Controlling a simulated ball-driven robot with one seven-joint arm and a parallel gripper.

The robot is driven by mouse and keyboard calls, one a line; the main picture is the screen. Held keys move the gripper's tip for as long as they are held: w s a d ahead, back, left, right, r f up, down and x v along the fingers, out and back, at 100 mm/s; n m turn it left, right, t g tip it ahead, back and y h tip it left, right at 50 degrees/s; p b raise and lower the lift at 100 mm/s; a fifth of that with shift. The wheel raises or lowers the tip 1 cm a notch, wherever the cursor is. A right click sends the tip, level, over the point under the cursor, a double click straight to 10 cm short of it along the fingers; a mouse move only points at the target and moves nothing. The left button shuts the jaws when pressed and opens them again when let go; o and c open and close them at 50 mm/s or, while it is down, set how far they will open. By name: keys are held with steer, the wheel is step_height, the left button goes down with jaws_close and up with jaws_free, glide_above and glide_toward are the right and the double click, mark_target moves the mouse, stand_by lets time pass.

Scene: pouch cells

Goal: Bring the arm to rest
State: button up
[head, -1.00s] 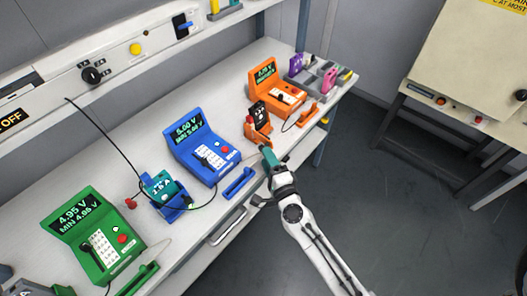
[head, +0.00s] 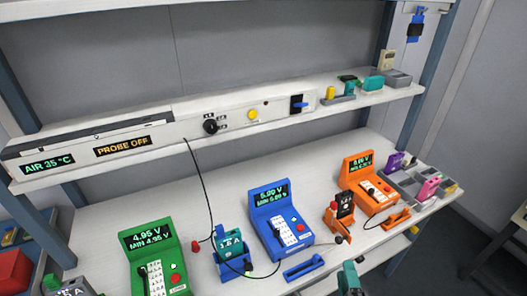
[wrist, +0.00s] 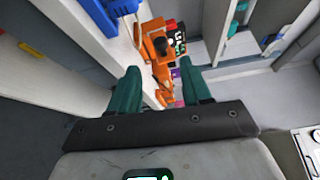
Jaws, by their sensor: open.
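My gripper (wrist: 162,92) is open and empty in the wrist view, its two teal fingers apart. In the head view only a teal part of my gripper (head: 349,277) shows at the bottom edge, in front of the bench. The orange holder (wrist: 154,42) with a dark cell shows beyond the fingers, and nothing lies between them. In the head view that dark cell (head: 345,203) stands in the orange holder (head: 331,220) beside the orange tester (head: 366,178).
The white bench (head: 120,208) also carries a blue tester (head: 280,222), a green tester (head: 154,260) and a teal cell (head: 230,242) in a blue holder. A shelf (head: 350,103) runs above. A grey tray (head: 410,186) holds purple and pink cells. Floor shows at right.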

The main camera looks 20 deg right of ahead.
steer(key=a+f+n+g+y, duration=0.1)
steer(key=a+n+g+y, duration=0.3)
steer(key=a+n+y, duration=1)
steer(key=s+d+n+g+h, duration=0.3)
steer(key=s+n+g, duration=0.1)
steer(key=s, duration=0.4)
steer(key=s+d+f+n+g+h, duration=0.1)
steer(key=s+d+n+g+h, duration=0.2)
steer(key=s+g, duration=0.4)
steer(key=shift+s+d+n, duration=0.75)
steer(key=shift+s+n, duration=0.2)
steer(key=shift+n, duration=0.15)
